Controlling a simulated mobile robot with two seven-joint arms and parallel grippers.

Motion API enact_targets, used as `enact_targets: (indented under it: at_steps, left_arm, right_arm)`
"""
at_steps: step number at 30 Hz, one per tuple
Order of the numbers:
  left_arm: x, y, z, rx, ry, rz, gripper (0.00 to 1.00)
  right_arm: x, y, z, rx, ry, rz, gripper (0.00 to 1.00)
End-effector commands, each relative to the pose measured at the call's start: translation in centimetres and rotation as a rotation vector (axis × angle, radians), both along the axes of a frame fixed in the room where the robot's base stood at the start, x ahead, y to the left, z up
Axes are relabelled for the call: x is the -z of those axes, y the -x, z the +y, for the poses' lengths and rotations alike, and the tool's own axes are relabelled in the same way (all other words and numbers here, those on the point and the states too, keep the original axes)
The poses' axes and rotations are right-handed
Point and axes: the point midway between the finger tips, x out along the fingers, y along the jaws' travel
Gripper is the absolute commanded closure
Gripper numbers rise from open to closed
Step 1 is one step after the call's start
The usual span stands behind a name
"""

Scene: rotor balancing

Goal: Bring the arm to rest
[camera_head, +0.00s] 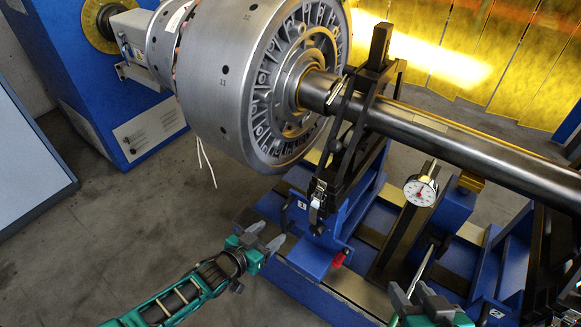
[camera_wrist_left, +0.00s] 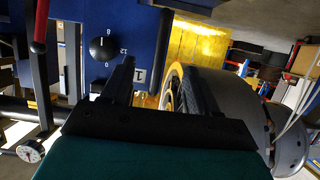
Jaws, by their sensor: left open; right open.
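My left arm comes in from the bottom left of the head view. Its gripper (camera_head: 268,237) is open and empty, in front of the blue bearing support (camera_head: 312,255) of the balancing machine and apart from the rotor. In the left wrist view, its two dark fingers (camera_wrist_left: 155,85) stand apart with nothing between them. My right gripper (camera_head: 418,292) is at the bottom edge of the head view, open, near the machine's rail. The rest of the right arm is out of view.
A large silver rotor (camera_head: 225,75) with a long steel shaft (camera_head: 460,150) lies across the machine. A dial gauge (camera_head: 420,190) stands between the supports. A blue cabinet (camera_head: 100,85) is at the upper left. Grey floor (camera_head: 90,240) is free at the left.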

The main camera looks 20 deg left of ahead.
Motion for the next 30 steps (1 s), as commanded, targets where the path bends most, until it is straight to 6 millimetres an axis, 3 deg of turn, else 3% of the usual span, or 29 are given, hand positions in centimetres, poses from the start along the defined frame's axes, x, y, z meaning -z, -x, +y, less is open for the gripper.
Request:
enact_targets:
  at_steps: [8,13,20,30]
  left_arm:
    - [-0.3,0.4,-0.6,-0.013,-0.008,0.035,0.40]
    - [-1.7,2.4,-1.9,-0.057,-0.048,0.164,0.40]
    - [-5.4,7.4,-1.8,-0.119,-0.124,0.400,0.40]
    - [-11.4,15.9,0.5,-0.167,-0.212,0.689,0.40]
  right_arm:
    - [0.0,0.0,0.0,0.000,0.000,0.000,0.57]
    - [0.0,0.0,0.0,0.000,0.000,0.000,0.57]
    - [0.0,0.0,0.0,0.000,0.000,0.000,0.57]
    - [0.0,0.0,0.0,0.000,0.000,0.000,0.57]
